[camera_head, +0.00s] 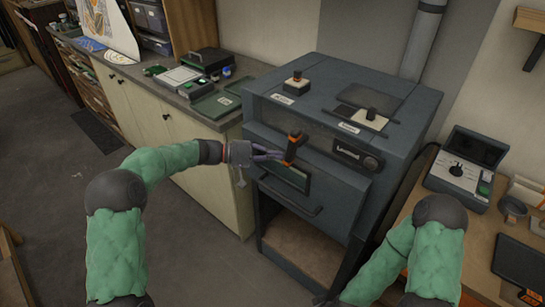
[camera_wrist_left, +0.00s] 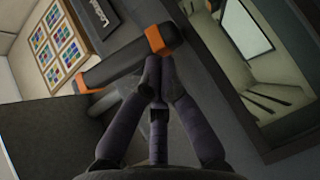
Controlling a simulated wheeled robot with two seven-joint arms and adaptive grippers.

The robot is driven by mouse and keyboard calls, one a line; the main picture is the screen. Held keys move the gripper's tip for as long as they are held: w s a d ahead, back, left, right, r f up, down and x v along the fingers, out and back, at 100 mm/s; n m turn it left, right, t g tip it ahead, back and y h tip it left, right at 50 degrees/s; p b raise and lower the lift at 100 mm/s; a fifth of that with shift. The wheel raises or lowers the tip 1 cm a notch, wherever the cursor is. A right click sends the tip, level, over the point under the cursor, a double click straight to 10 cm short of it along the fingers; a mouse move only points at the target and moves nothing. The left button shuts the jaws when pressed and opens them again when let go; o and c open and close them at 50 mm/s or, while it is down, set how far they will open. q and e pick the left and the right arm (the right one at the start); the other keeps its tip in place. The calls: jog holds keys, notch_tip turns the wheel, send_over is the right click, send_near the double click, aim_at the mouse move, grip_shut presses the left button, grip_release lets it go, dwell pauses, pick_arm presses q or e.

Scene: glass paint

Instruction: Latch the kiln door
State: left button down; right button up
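The kiln (camera_head: 335,195) is a blue-grey box in the middle of the head view. Its front door (camera_head: 330,192) has a small window and a long bar along its lower edge; it looks about flush with the body. The latch lever (camera_head: 293,149), dark with orange bands, stands near the top of the door. It crosses the left wrist view diagonally (camera_wrist_left: 125,66). My left gripper (camera_head: 277,154) is at the lever's left side. Its fingers meet (camera_wrist_left: 155,72) right beside the lever's upper orange band, with nothing visible between them; contact is unclear. My right gripper is outside the head view.
A grey box with an open lid (camera_head: 462,172) stands on the wooden bench at right. A counter (camera_head: 215,105) with trays and tools is at left. Small knobbed pieces (camera_head: 297,84) sit on the kiln top.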

pick_arm(q)
jog(key=shift+s+d+f+n+h+b, duration=0.2)
jog(key=shift+f+n+h+b, duration=0.15)
jog(key=shift+n+h, duration=0.15)
jog(key=shift+a, duration=0.1)
dwell(0.4)
jog(key=s+a, duration=0.2)
jog(key=a, duration=1)
jog(key=s+d+f+n+g+y, duration=0.1)
jog(key=s+d+f+y, duration=0.2)
jog(key=f, duration=0.7)
jog(key=s+f+n+g+y, duration=0.1)
jog(key=s+f+n+y, duration=0.1)
jog(key=s+f, duration=0.5)
jog(key=s+d+f+n+g+y, duration=0.1)
jog(key=s+d+f+y, duration=0.15)
jog(key=f, duration=0.95)
jog(key=s+f+m+y, duration=0.1)
jog(key=s+f+y, duration=0.1)
jog(key=s+f, duration=0.4)
jog(key=s+f+m+y, duration=0.1)
jog(key=s+f+y, duration=0.2)
jog(key=s, duration=1.2)
jog(key=shift+d+f+m+t, duration=0.3)
jog(key=shift+d+f+m, duration=0.1)
jog(key=shift+f, duration=1.25)
